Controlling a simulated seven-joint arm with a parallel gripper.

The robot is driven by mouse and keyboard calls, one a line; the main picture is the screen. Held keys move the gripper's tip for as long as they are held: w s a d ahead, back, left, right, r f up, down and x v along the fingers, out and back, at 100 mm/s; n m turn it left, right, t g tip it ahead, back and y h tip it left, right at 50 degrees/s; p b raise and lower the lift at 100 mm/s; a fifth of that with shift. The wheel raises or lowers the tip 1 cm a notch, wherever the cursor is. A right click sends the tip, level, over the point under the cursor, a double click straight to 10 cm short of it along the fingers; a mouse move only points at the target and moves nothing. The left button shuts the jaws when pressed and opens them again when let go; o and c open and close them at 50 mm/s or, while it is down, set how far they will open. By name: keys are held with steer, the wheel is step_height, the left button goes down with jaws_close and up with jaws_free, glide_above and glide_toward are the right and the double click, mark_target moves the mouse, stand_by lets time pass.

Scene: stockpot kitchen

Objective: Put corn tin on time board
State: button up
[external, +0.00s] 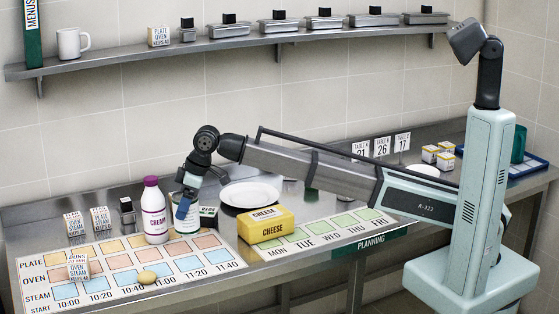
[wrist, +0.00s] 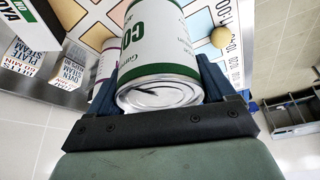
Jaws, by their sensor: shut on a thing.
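The corn tin (external: 189,222) is a white can with green bands. It stands out large in the wrist view (wrist: 160,50), its metal end facing the camera. My gripper (external: 182,208) is shut on it, with a blue finger on each side of the can in the wrist view. The time board (external: 185,264) is a white sheet with coloured cells in plate, oven and steam rows and times along its front. The tin appears at the board's back edge, right of the cream bottle. I cannot tell whether its base touches the surface.
The cream bottle (external: 154,212) stands close left of the tin. A yellow cheese block (external: 265,223) and a white plate (external: 250,194) are to the right. A card block (external: 78,267) and a small round yellowish item (external: 147,277) sit on the board. The board's front right cells are clear.

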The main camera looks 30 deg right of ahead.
mark_target(186, 231)
steer(key=shift+f, duration=4.35)
steer(key=shift+f, duration=0.15)
steer(key=o, duration=1.3)
steer(key=v, duration=1.2)
steer(key=shift+d, duration=0.1)
